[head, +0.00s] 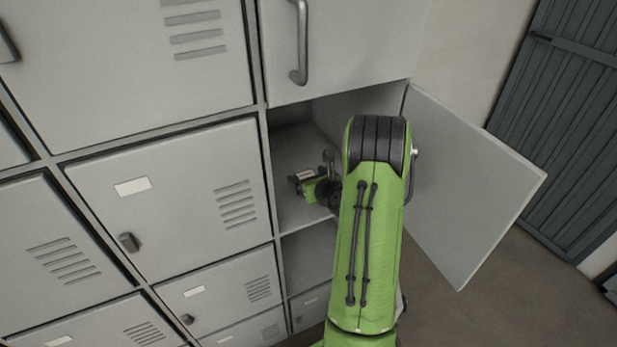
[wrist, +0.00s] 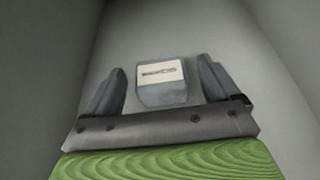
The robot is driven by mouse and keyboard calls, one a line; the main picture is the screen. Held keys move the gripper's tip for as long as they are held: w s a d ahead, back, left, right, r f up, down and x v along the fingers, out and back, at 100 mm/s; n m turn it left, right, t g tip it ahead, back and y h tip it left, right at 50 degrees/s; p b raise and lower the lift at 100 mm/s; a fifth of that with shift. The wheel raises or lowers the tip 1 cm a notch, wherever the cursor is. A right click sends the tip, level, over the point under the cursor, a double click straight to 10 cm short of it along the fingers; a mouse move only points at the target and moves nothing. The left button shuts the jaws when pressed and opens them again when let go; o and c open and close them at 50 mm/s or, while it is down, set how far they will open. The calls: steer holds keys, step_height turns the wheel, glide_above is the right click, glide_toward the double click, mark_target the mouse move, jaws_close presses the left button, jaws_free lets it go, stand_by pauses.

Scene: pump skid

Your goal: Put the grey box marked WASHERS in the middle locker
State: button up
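The grey box (wrist: 162,97) shows in the wrist view with a white label whose small dark lettering is too blurred to read. It sits between the two spread fingers of my gripper (wrist: 163,66), with a visible gap on both sides. The fingers are open and do not touch the box. In the head view my gripper (head: 304,183) is inside an open locker (head: 292,150), above its floor. My green arm hides part of that opening. The box is hard to tell from the gripper in the head view.
The open locker's door (head: 470,195) is swung out to the right of my arm. Another open compartment (head: 308,256) lies directly below. Closed grey locker doors (head: 175,190) fill the left, and a closed door with a handle (head: 340,45) is above.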

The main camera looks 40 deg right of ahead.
steer(key=shift+r, duration=0.1)
steer(key=shift+s+r, duration=0.15)
steer(key=shift+s, duration=0.2)
steer(key=v, duration=0.9)
steer(key=b+v, duration=0.1)
steer(key=b, duration=0.2)
steer(key=shift+s+a, duration=0.15)
steer(key=shift+s, duration=0.1)
steer(key=shift+s+a+r, duration=0.15)
steer(key=shift+s+r, duration=0.15)
